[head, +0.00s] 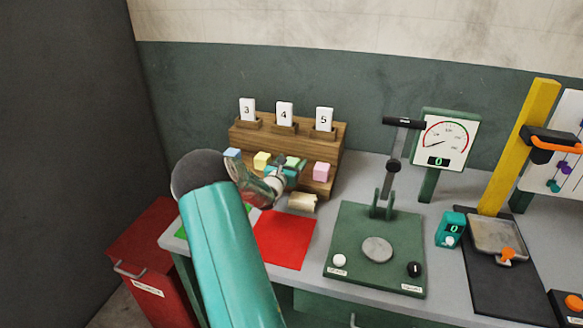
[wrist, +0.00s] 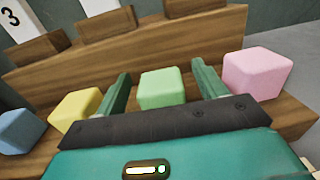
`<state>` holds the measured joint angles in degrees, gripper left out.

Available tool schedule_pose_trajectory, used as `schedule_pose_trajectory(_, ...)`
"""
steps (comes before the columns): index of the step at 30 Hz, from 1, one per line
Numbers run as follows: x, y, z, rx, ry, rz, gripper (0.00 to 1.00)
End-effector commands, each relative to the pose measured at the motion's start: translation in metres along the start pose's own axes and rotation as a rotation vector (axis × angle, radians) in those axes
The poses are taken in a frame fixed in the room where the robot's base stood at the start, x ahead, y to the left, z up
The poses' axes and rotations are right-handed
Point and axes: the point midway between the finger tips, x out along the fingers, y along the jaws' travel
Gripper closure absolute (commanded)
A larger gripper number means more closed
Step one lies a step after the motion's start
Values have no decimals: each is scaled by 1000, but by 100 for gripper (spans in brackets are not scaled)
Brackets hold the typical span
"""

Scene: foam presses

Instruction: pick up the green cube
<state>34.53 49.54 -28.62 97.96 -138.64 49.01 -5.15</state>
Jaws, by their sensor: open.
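The green cube (wrist: 161,89) sits on the wooden stand, between the yellow cube (wrist: 77,109) and the pink cube (wrist: 257,73) in the wrist view. My gripper (wrist: 161,82) is open, with one dark green finger on each side of the green cube. Gaps show between the cube and both fingers, and the cube's lower front is hidden behind my gripper's body. In the head view the green cube (head: 294,161) is partly covered by my gripper (head: 289,172).
A blue cube (wrist: 20,131) stands left of the yellow one. The wooden stand (head: 335,143) holds cards 3, 4 and 5 on its upper step.

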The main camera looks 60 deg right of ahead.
Motion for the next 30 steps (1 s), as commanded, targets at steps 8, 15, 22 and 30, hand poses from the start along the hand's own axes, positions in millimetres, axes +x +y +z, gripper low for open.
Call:
schedule_pose_trajectory(8, 27, 1, 0, -1, 1, 1, 29)
schedule_pose_trajectory(15, 27, 1, 0, 0, 1, 1, 43)
schedule_pose_trajectory(22, 27, 1, 0, 0, 0, 1, 77)
schedule_pose_trajectory(30, 27, 1, 2, 0, 0, 1, 77)
